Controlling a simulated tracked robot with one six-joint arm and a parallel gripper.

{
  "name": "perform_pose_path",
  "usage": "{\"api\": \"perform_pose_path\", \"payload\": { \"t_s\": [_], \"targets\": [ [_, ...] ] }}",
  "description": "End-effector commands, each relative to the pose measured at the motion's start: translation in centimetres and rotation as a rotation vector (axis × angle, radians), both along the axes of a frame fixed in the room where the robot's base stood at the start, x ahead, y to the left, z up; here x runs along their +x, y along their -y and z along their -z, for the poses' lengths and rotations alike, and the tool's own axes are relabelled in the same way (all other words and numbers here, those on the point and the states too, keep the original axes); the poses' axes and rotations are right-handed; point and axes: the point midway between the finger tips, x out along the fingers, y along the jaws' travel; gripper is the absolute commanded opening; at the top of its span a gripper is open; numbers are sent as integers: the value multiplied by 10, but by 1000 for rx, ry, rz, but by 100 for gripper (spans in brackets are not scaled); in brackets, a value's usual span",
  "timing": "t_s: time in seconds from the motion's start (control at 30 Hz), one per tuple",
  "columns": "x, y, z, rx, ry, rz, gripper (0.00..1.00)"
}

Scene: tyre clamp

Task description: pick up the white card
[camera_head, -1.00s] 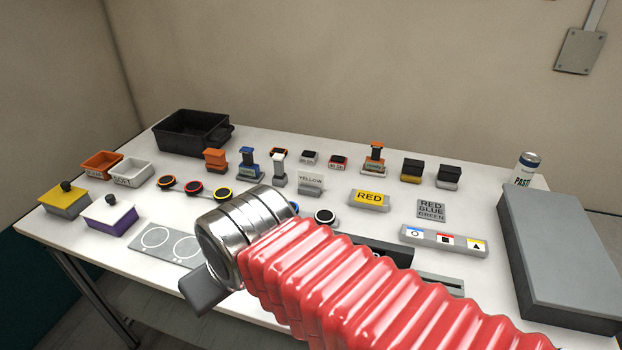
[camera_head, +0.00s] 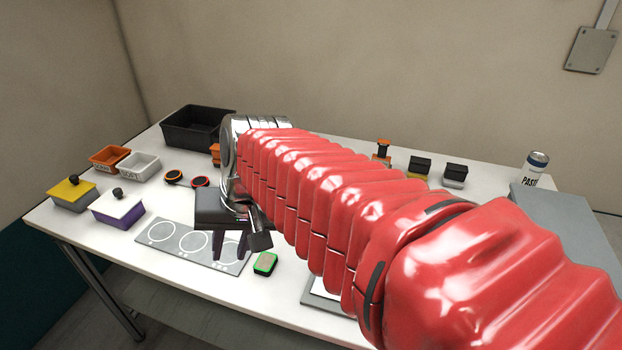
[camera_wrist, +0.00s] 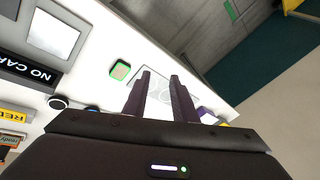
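A pale rectangle, which looks like the white card (camera_wrist: 53,34), lies in a grey-framed holder at the upper left of the wrist view. In the head view its holder (camera_head: 321,302) is mostly hidden under my red arm. My gripper (camera_wrist: 160,75) is open and empty, its two dark fingers apart. In the head view my gripper (camera_head: 231,254) points down over the grey plate with circles, left of the card. The gripper is apart from the card.
A green-edged block (camera_head: 265,264) lies between gripper and card holder. A black "NO CAR…" sign (camera_wrist: 28,69) stands beside the holder. A grey plate with circles (camera_head: 180,237), lidded boxes (camera_head: 118,208) and a black bin (camera_head: 195,128) lie left. A large grey box (camera_head: 570,215) is right.

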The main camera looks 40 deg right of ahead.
Motion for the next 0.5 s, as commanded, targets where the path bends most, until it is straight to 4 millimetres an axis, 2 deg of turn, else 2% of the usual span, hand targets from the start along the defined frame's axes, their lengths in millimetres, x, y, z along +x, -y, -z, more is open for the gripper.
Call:
{"api": "perform_pose_path", "payload": {
  "t_s": [0.27,0.5],
  "targets": [
    [44,43,1,235,-99,321,25],
    [79,93,6,447,-166,587,25]
  ]
}}
